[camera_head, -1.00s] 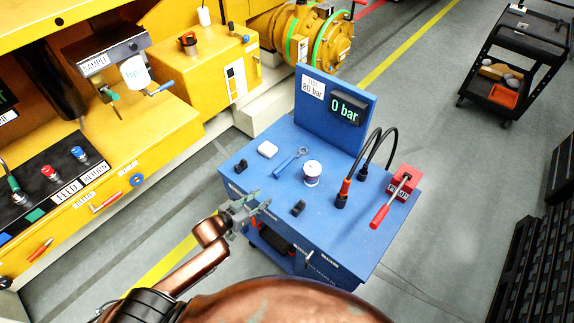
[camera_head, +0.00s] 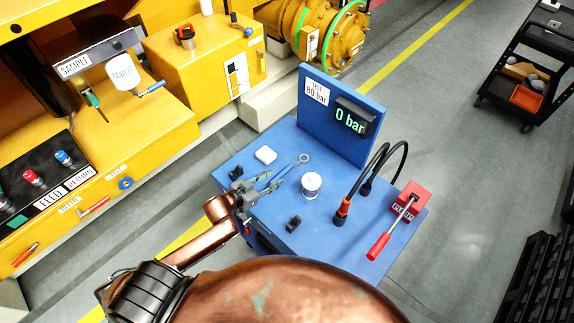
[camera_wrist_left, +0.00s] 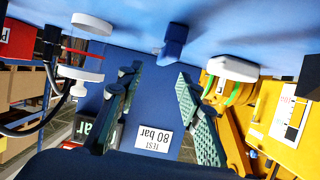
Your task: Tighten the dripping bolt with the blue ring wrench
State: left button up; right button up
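The blue ring wrench (camera_head: 287,171) lies on the blue bench (camera_head: 331,232), its ring end toward the upright panel. In the left wrist view, its blue handle end (camera_wrist_left: 175,38) is ahead of the fingers. My left gripper (camera_head: 277,183) is open at the handle end of the wrench, partly covering it in the head view. In the left wrist view, the two fingers (camera_wrist_left: 160,70) are apart with nothing between them. I cannot make out a dripping bolt. My right gripper is not in view.
The yellow machine (camera_head: 160,125) is at left; a black cart (camera_head: 528,60) is back right.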

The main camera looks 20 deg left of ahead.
aim_at(284, 171)
pick_arm(q)
jog(key=x, duration=0.2)
jog(key=shift+w+r, duration=0.1)
jog(key=shift+w, duration=0.25)
jog(key=x, duration=0.5)
jog(key=shift+w+f, duration=0.25)
jog(key=shift+f, duration=0.1)
jog(key=shift+c, duration=0.6)
grip_shut()
